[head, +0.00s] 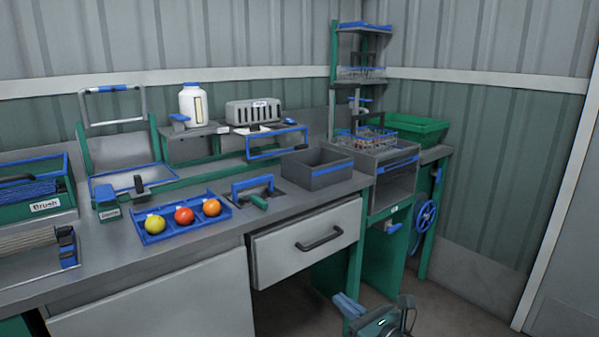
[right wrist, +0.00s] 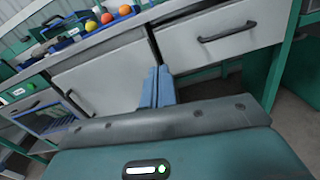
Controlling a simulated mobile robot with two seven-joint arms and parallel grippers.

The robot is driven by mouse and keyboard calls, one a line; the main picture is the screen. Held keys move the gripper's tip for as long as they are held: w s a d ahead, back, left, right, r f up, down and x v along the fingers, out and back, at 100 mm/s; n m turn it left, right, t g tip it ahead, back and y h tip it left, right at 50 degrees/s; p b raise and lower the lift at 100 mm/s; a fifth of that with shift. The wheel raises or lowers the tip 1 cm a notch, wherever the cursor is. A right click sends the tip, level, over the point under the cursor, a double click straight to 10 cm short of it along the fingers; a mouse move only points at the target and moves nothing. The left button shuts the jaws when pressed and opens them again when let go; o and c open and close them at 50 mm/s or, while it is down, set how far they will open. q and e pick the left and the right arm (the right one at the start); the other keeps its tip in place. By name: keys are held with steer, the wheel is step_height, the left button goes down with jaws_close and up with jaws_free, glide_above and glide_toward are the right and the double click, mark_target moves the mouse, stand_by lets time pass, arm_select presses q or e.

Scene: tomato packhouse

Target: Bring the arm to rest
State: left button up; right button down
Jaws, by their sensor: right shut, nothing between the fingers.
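My right gripper (head: 347,305) is low at the bottom of the head view, in front of the bench and below the drawer. Its blue fingers are together with nothing between them. In the right wrist view the shut fingers (right wrist: 157,87) point towards the grey front of the bench, apart from it. My left gripper is in neither view.
A grey drawer (head: 305,242) with a dark handle stands slightly out from the bench. On the worktop (head: 150,258) are a blue tray (head: 152,238) with three tomatoes, a grey bin (head: 317,178) and a green brush box (head: 40,208). Open floor (head: 465,310) lies at the right.

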arm_select(q)
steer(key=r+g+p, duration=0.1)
steer(key=p, duration=0.4)
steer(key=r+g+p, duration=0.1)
steer(key=p, duration=0.3)
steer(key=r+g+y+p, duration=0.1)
steer(key=p, duration=0.4)
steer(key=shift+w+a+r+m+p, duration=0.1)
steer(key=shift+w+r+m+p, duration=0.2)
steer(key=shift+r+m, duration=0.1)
arm_select(e)
steer(key=s+d+n+g+h, duration=0.2)
steer(key=s+n+h, duration=0.1)
steer(key=s+n, duration=1.1)
steer(key=s+d+n+g+h, duration=0.2)
steer(key=s+n+h, duration=0.2)
steer(key=s+n, duration=0.9)
steer(key=f+n, duration=0.1)
steer(key=n, duration=0.5)
steer(key=shift+s+d+h, duration=0.2)
steer(key=shift+s+h, duration=0.1)
steer(key=shift+s, duration=0.05)
